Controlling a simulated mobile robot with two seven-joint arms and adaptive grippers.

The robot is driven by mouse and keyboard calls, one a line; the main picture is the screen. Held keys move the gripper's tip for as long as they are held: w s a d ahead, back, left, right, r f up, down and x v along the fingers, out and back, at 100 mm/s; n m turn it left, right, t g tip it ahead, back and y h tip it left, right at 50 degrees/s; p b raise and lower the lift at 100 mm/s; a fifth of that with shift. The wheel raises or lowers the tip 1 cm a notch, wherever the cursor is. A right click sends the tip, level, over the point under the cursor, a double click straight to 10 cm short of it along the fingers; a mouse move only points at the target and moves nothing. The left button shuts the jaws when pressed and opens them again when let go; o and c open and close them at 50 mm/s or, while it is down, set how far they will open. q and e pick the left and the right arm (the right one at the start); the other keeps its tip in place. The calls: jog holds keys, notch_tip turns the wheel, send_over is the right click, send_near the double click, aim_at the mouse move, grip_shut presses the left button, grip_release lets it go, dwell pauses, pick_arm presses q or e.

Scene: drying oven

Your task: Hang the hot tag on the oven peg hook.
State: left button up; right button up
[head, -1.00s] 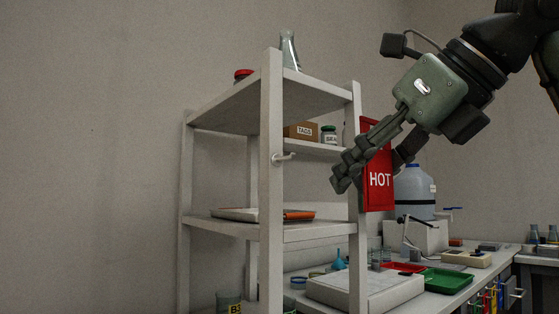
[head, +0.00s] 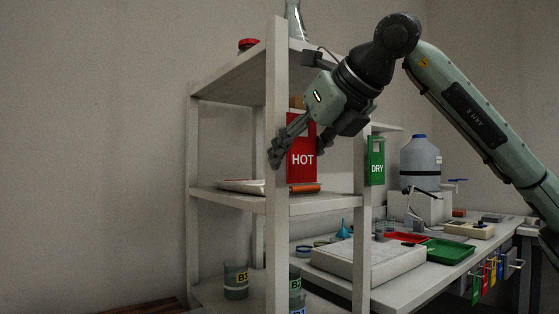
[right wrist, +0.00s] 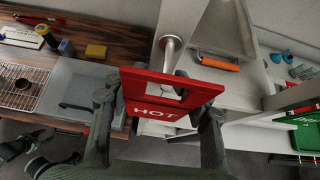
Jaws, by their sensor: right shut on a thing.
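The red HOT tag (head: 301,174) is upright at the front post of the white shelf rack. My right gripper (head: 299,146) is shut on it, with a finger at each side edge. In the right wrist view the tag (right wrist: 150,112) has a cut-out near its top edge. The pale peg hook (right wrist: 169,55) with its round disc is right at that edge. I cannot tell whether the peg is through the cut-out. In the head view my gripper and the tag hide the peg.
A green DRY tag (head: 376,172) hangs by the rack's right post. An orange-handled tray (head: 242,186) lies on the middle shelf. A glass flask (head: 295,22) and a red-lidded jar (head: 249,44) stand on top. A bench with a green tray (head: 446,250) is at right.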

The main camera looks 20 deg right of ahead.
pick_arm(q)
jog(key=shift+p+x, duration=0.35)
jog(key=shift+x, duration=0.6)
pick_arm(e)
jog(key=w, duration=0.2)
jog(key=w+a+f, duration=0.1)
pick_arm(q)
jog(key=shift+s+d, duration=0.1)
jog(key=shift+d, duration=0.05)
pick_arm(e)
jog(key=shift+a+f, duration=0.1)
jog(key=shift+f, duration=0.05)
jog(key=shift+f, duration=0.2)
pick_arm(q)
jog(key=shift+s+r, duration=0.1)
jog(key=shift+r, duration=0.3)
pick_arm(e)
jog(key=o, duration=0.8)
jog(key=shift+r, duration=0.1)
